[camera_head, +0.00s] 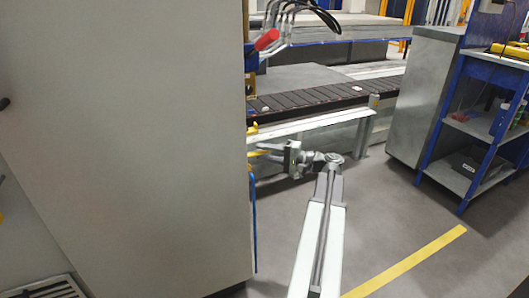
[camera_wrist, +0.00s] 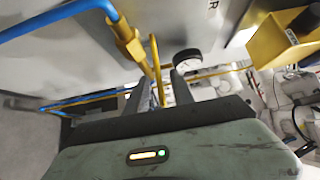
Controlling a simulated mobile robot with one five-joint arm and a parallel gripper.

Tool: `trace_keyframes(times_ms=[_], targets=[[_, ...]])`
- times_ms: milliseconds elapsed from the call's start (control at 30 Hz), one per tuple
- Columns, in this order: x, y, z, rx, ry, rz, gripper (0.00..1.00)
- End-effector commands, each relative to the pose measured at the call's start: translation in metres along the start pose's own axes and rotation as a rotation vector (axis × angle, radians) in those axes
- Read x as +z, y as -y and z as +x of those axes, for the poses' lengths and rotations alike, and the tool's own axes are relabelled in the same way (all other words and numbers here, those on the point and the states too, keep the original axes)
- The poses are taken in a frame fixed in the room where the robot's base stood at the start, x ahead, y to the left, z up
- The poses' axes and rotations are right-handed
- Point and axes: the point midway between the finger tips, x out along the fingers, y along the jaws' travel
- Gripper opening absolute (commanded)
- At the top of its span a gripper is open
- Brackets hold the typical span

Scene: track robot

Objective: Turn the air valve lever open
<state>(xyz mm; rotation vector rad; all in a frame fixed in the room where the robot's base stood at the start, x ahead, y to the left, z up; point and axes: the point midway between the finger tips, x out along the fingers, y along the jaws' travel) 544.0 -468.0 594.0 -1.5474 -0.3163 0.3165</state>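In the wrist view, a yellow lever-like bar (camera_wrist: 155,65) runs down between the two dark fingers of my gripper (camera_wrist: 161,90). The fingers are apart, with a gap beside the bar; whether either touches it I cannot tell. A brass fitting (camera_wrist: 125,38) with a blue hose (camera_wrist: 60,18) is just left of the bar. A round gauge (camera_wrist: 187,60) is just behind the right finger. In the head view, my gripper (camera_head: 268,151) is beside the right edge of the grey cabinet, and the valve is mostly hidden by the cabinet.
The grey cabinet (camera_head: 125,130) fills the left of the head view. A conveyor (camera_head: 320,97) runs behind my gripper. A blue-framed shelf (camera_head: 470,140) stands at right, with open floor (camera_head: 400,215) before it. A yellow box (camera_wrist: 280,42) is upper right in the wrist view.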

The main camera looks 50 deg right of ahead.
Motion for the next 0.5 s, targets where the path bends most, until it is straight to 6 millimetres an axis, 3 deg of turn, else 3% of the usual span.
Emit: trace_keyframes(times_ms=[267,300,400,500], targets=[[-0.0003,0.0000,0.0040,0.000,-0.001,0.000,0.29],[-0.0003,0.0000,0.0040,0.000,-0.001,0.000,0.26],[-0.0004,0.0000,0.0038,0.000,-0.001,0.000,0.00],[-0.0004,0.0000,0.0036,0.000,-0.001,0.000,0.00]])
